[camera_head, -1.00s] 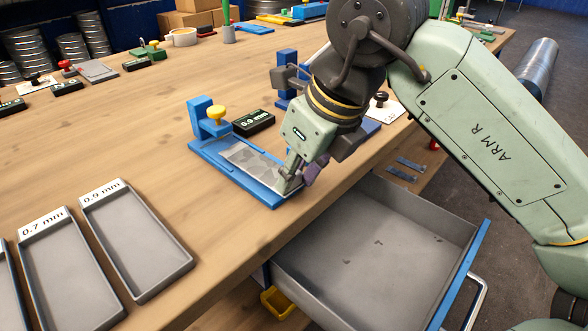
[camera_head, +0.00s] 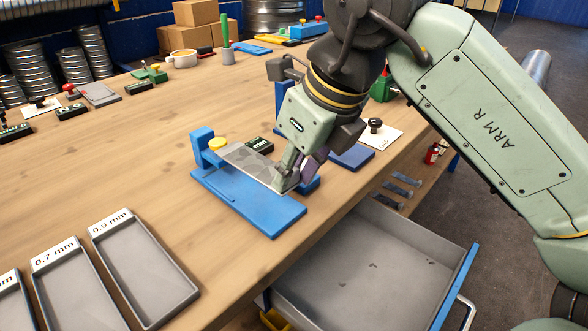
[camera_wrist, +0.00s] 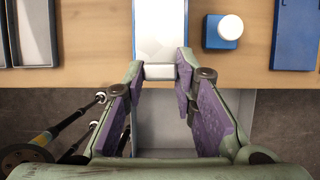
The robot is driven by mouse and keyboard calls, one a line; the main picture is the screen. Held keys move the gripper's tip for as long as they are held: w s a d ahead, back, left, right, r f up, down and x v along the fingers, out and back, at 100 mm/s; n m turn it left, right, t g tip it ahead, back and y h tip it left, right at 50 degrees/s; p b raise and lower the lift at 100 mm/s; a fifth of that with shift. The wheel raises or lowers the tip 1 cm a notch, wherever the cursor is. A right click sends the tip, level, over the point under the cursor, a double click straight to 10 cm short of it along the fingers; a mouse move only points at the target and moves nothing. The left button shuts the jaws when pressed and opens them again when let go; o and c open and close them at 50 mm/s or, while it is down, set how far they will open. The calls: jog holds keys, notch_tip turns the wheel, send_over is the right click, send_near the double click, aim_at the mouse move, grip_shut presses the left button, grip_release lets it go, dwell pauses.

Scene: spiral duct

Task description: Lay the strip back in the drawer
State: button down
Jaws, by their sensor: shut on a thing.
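My gripper (camera_head: 285,182) is shut on the near end of a grey metal strip (camera_head: 247,160) in the head view. The strip is above the blue fixture (camera_head: 245,203) with its yellow knob (camera_head: 217,143), and the fixture's bed shows bare below it. In the wrist view the strip (camera_wrist: 160,25) runs away from between the purple-padded fingers (camera_wrist: 162,72). The open grey drawer (camera_head: 372,265) is below the table edge, right of the fixture, and looks empty apart from small dark marks. It also shows between the fingers in the wrist view (camera_wrist: 165,135).
Grey trays labelled 0.7 mm (camera_head: 75,285) and 0.9 mm (camera_head: 145,270) lie at the front left. A black label block (camera_head: 259,146) stands behind the strip. A white card with a black knob (camera_head: 374,133) lies to the right. The wooden table (camera_head: 140,180) is clear left of the fixture.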

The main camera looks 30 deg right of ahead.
aim_at(287, 219)
notch_tip(287, 219, down, 7)
jog(key=b, duration=0.4)
jog(key=shift+f+b, duration=0.15)
jog(key=shift+b, duration=0.25)
jog(key=shift+w, duration=0.2)
